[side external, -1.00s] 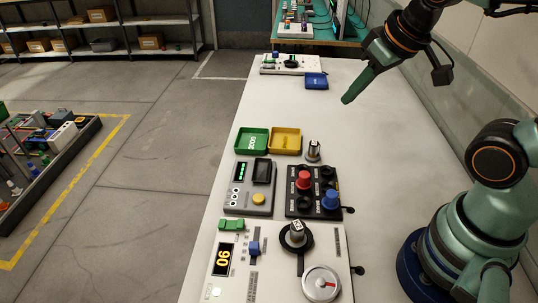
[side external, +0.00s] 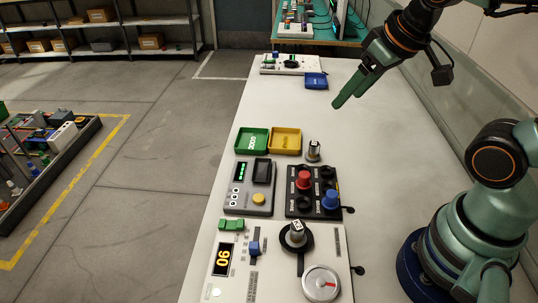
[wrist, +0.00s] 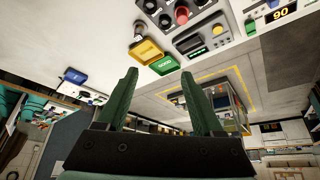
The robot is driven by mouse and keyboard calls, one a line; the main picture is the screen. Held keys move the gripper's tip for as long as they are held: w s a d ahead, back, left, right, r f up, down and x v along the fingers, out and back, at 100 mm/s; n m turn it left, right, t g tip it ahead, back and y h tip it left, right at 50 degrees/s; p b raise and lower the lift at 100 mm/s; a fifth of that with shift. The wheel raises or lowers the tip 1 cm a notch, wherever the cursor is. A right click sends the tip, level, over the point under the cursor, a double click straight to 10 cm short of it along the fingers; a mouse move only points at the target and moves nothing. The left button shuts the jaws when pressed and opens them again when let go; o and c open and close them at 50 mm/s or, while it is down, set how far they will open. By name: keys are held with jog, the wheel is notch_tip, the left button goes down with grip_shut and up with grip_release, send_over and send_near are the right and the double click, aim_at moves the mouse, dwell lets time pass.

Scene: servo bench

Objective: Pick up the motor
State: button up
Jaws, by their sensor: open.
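A small silver cylinder with a dark top, which looks like the motor (side external: 313,151), stands upright on the white bench (side external: 400,125), right of the yellow tray. In the wrist view the motor (wrist: 138,28) shows near the top, beside that tray. A similar labelled cylinder (side external: 297,234) stands on a round black base on the front panel; I cannot tell if it is also a motor. My gripper (side external: 348,99) is open and empty, above the bench, farther back than the motor and apart from it. Its two green fingers are spread in the wrist view (wrist: 158,73).
A green tray (side external: 239,147) and the yellow tray (side external: 286,151) sit left of the motor. In front are a grey meter (side external: 239,199), a black panel (side external: 318,173) with red and blue knobs, and a white panel (side external: 237,286). A blue tray (side external: 316,86) lies behind.

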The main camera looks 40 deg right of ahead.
jog(key=n+g, duration=0.6)
jog(key=n, duration=0.7)
send_over(297, 224)
notch_tip(297, 224, down, 9)
jog(key=f, duration=0.5)
jog(key=shift+s+f, duration=0.2)
jog(key=shift+f, duration=0.15)
jog(key=shift+w+f, duration=0.15)
jog(key=shift+f, duration=3)
grip_shut()
